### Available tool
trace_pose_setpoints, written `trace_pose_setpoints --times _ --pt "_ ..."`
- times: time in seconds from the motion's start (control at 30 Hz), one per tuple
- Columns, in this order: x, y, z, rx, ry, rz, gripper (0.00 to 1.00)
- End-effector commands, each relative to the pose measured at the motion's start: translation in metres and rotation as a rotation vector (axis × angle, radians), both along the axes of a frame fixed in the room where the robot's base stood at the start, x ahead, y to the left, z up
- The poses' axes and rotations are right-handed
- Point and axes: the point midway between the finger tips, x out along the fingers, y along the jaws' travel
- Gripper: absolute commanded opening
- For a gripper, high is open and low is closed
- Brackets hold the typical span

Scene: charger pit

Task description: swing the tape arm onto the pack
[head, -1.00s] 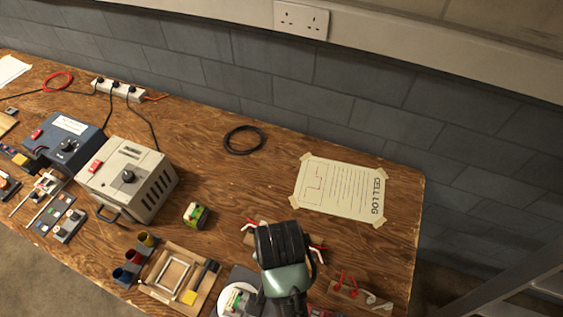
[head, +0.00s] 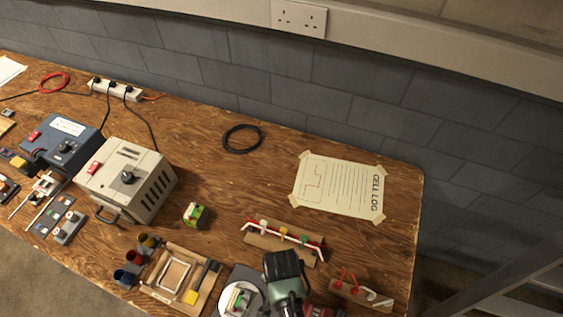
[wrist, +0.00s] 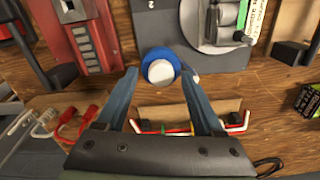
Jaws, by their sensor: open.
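The tape arm itself is not clearly seen. Above it in that view is a grey plate (wrist: 180,40) with a pale round disc (wrist: 200,38). The pack (wrist: 228,14), grey cells with a pale green-edged strip beside them, sits on the disc. In the head view, the disc (head: 229,308) and pack (head: 240,299) are at the bottom, left of my wrist, which hides the roll.
A rack with red and white leads (head: 284,240) stands just behind my gripper. A board with red and white hooks (head: 360,292) is to the right. A wooden frame tray (head: 172,290) and a small green-topped block (head: 195,214) are to the left. The back table is mostly clear.

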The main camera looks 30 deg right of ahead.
Motion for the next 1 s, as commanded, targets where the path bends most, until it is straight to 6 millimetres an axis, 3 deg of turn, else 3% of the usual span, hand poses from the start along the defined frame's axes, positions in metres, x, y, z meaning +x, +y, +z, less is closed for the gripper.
trace_pose_setpoints --times 0.3,0.6,0.7,1.0 --pt "0.0005 -0.0001 -0.0018 0.000 -0.001 0.001 0.67" --pt "0.0005 -0.0001 -0.0015 0.000 -0.001 0.001 0.13" --pt "0.0005 -0.0001 -0.0015 0.000 -0.001 0.001 0.00" --pt "0.0004 -0.0001 -0.0009 -0.001 0.000 0.020 0.00"
